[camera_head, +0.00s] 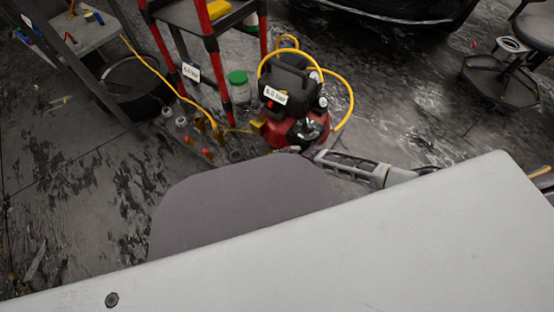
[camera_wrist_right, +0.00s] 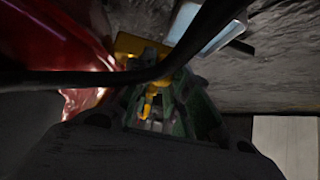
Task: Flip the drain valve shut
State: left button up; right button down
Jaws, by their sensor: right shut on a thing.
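The compressor stands on the floor in the head view, with a red tank (camera_head: 284,137), a black motor housing (camera_head: 288,80) and a yellow hose (camera_head: 345,92). My right arm reaches in from the right, and its gripper (camera_head: 307,132) is low against the front of the tank. In the right wrist view the gripper (camera_wrist_right: 150,98) is shut on a small yellow piece (camera_wrist_right: 148,103), which looks like the drain valve's lever. The red tank (camera_wrist_right: 65,55) is close on the left there. The lever's angle is hard to tell. My left gripper is out of view.
A red-legged stand (camera_head: 211,58) and a green-lidded jar (camera_head: 238,86) are left of the compressor. Small bottles and fittings (camera_head: 190,133) lie nearby on the floor. A stool (camera_head: 505,80) stands at the right. In the wrist view a dark hose or cable (camera_wrist_right: 120,75) crosses in front.

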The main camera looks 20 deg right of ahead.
jog(key=shift+w+a+r, duration=0.1)
jog(key=shift+w+r, duration=0.15)
jog(key=c, duration=1.5)
grip_release()
jog(key=shift+s, duration=0.1)
jog(key=shift+o, duration=0.7)
jog(key=shift+s+f, duration=0.1)
jog(key=shift+f, duration=0.1)
jog(key=shift+s, duration=0.1)
jog(key=shift+s+d+r, duration=0.2)
jog(key=shift+d, duration=0.1)
jog(key=v, duration=1.1)
jog(key=shift+r, duration=0.15)
